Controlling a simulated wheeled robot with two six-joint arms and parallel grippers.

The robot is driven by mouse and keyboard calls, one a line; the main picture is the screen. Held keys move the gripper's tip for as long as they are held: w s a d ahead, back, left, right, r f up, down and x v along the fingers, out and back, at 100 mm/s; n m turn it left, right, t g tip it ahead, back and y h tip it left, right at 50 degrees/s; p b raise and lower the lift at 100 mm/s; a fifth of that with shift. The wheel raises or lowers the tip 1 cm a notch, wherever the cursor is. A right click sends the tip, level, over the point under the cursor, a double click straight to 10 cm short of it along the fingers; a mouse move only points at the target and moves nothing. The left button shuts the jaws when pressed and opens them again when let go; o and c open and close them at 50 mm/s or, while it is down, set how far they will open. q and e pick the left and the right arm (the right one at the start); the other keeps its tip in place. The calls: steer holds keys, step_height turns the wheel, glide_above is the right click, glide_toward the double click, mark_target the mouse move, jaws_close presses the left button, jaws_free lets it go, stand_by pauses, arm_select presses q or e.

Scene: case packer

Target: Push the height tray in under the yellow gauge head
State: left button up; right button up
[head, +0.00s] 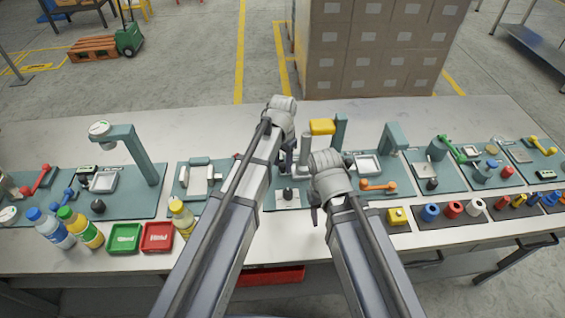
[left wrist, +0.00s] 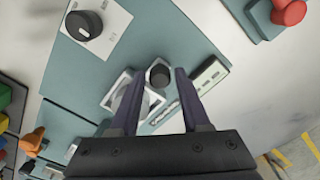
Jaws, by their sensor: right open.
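The yellow gauge head (head: 322,126) sits on a teal post (head: 340,130) near the middle of the table in the head view. A pale tray (left wrist: 113,95), which looks like the height tray, lies on the teal board in the left wrist view, with a dark round cylinder (left wrist: 158,73) at it. My left gripper (left wrist: 155,73) is open above them, the cylinder between its fingers with gaps on both sides. My left arm hides much of the tray in the head view. My right gripper (head: 318,203) is open, nearer me and right of the left one; its fingertips are partly hidden.
A black knob (head: 288,194) on a pale plate stands on the near part of the same board. An orange handle (head: 378,186) and a pale tray (head: 367,166) are to the right. Bottles and a red bin (head: 158,237) stand at left. Bare tabletop lies behind the boards.

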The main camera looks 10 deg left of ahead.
arm_select(q)
steer(key=shift+r, duration=0.2)
arm_select(e)
steer(key=shift+r, duration=0.15)
arm_select(q)
step_height(320, 180, up, 8)
steer(key=p, duration=0.7)
steer(key=shift+f+p, duration=0.25)
steer(key=shift+p, duration=0.15)
arm_select(e)
step_height(320, 180, up, 8)
steer(key=shift+f, duration=0.25)
